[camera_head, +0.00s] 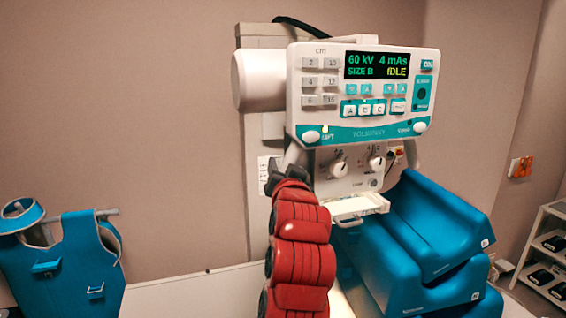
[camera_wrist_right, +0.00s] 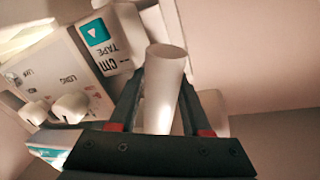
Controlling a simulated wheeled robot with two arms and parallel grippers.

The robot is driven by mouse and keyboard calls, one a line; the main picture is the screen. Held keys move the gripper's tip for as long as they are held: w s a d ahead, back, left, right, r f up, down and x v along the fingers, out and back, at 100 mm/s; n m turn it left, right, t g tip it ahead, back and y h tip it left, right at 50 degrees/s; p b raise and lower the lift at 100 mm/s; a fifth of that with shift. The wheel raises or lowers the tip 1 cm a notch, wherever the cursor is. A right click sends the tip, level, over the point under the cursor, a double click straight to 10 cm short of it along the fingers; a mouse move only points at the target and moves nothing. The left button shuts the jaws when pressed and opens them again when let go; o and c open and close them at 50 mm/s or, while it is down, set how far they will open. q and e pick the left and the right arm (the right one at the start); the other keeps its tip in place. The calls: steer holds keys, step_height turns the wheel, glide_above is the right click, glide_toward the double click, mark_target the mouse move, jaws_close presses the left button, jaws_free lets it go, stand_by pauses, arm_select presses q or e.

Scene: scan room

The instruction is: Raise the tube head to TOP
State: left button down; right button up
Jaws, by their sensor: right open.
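The tube head (camera_head: 362,95) is a white and teal unit on a wall column, with a display reading 60 kV, 4 mAs, SIZE B, IDLE. Below its panel is a lower box (camera_head: 352,168) with two white knobs; a pale handle bar (camera_head: 292,155) shows at its left. My right gripper (camera_head: 276,172) is at that bar, partly hidden by my red arm. In the right wrist view, the open fingers (camera_wrist_right: 158,105) stand on either side of a white cylindrical bar (camera_wrist_right: 165,85). Whether they touch it I cannot tell. My left gripper is out of view.
Blue padded supports (camera_head: 425,245) stand close at the right of my right arm. A blue apron (camera_head: 68,262) hangs at the left. A shelf rack (camera_head: 545,250) stands at the far right. A pale table surface (camera_head: 190,295) is clear at lower left.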

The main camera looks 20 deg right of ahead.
steer(key=shift+c, duration=0.3)
jaws_close()
stand_by(1.2)
